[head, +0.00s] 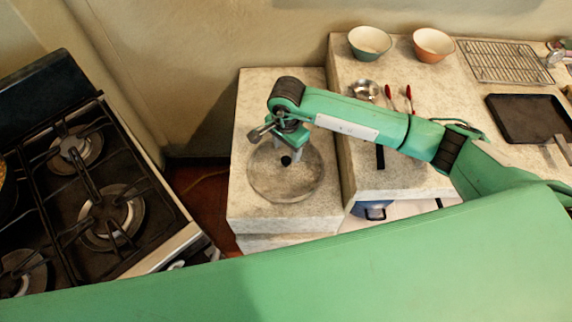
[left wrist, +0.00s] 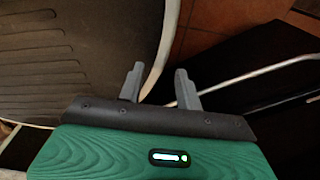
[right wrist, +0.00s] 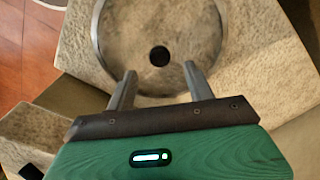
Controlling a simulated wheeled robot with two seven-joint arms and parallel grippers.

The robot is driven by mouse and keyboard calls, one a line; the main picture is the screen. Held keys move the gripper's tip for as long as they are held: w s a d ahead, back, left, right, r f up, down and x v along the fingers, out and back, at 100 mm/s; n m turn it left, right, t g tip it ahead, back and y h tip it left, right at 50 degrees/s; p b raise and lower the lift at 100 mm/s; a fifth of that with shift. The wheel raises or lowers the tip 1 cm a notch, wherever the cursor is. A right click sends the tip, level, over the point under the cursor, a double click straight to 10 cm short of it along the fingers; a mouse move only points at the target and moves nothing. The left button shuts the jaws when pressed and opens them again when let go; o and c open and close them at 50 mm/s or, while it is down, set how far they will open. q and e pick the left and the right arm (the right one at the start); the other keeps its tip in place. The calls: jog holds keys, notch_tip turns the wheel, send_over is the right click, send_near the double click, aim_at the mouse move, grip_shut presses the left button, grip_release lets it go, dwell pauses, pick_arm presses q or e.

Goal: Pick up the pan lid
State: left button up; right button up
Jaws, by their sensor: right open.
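The pan lid (head: 262,178) is a round, see-through disc with a thin rim and a small black knob (head: 286,160). It lies flat on the pale stone counter left of the middle in the head view. My right gripper (head: 290,148) is over the lid, pointing down, and hides part of its far side. In the right wrist view the lid (right wrist: 120,38) fills the top middle, and its knob (right wrist: 160,56) sits between the open fingertips (right wrist: 160,68). Whether the fingers touch the knob, I cannot tell. My left gripper (left wrist: 158,78) is open and empty, away from the lid.
A stove (head: 130,200) stands at the left. Two bowls (head: 369,43) (head: 433,45), a wire rack (head: 500,61), red-handled utensils (head: 390,97) and a dark pan (head: 528,118) are on the right counter. The counter (head: 250,100) behind the lid is bare.

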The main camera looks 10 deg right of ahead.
aim_at(286, 159)
jog(key=shift+a+f+p, duration=0.15)
jog(key=shift+f+p, duration=0.65)
jog(key=shift+f, duration=1.7)
jog(key=shift+c, duration=0.2)
grip_shut()
jog(key=shift+r, duration=0.1)
